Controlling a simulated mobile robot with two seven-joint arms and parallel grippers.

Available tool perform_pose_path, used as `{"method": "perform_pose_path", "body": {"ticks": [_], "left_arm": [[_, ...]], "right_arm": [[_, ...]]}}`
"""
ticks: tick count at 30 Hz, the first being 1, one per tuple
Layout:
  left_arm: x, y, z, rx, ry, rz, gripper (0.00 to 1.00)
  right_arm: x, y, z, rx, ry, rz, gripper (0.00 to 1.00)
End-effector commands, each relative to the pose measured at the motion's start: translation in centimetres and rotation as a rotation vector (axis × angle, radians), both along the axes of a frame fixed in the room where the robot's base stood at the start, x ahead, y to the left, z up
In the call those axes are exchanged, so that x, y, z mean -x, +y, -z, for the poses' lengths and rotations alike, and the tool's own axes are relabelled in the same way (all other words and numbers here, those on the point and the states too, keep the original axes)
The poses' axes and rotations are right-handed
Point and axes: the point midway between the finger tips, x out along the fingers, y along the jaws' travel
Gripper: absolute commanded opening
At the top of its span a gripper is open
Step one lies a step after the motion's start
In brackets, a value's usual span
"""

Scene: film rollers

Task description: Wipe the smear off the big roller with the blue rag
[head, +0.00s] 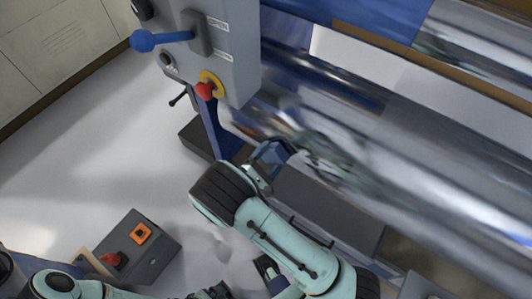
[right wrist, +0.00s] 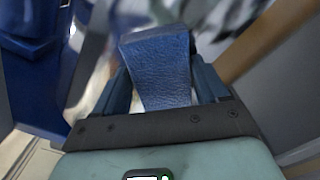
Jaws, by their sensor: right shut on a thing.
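The big roller (head: 440,185) is a shiny metal cylinder slanting across the right of the head view, with blurred reflections on it. I cannot tell a smear from these reflections. My right gripper (head: 272,158) is at the roller's lower left side, shut on the blue rag. The blue rag (right wrist: 158,72) fills the space between its fingers in the right wrist view, with the blurred shiny roller behind it. I cannot tell whether the rag touches the roller. My left gripper (head: 262,272) seems to show partly at the bottom edge; its jaws are unclear.
A grey control panel (head: 232,65) with a blue-knobbed lever (head: 145,40) and a red stop button (head: 205,91) stands left of the rollers. A dark box (head: 150,255) with a red button and an orange switch is at lower left. Pale floor lies between.

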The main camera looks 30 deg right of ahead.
Motion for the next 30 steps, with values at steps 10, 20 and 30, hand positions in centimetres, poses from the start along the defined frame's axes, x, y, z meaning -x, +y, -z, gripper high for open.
{"method": "perform_pose_path", "body": {"ticks": [10,20,30], "left_arm": [[0.0,0.0,0.0,0.0,0.0,0.0,0.99],[0.1,0.0,0.3,0.0,0.001,0.0,0.99],[0.1,0.0,0.3,0.0,0.001,0.0,0.99]], "right_arm": [[-1.5,0.1,0.0,0.0,-0.003,-0.001,0.49],[-3.9,0.8,-0.1,0.001,-0.004,0.0,0.49],[-4.1,0.8,-0.2,0.003,-0.005,0.001,0.49]]}}
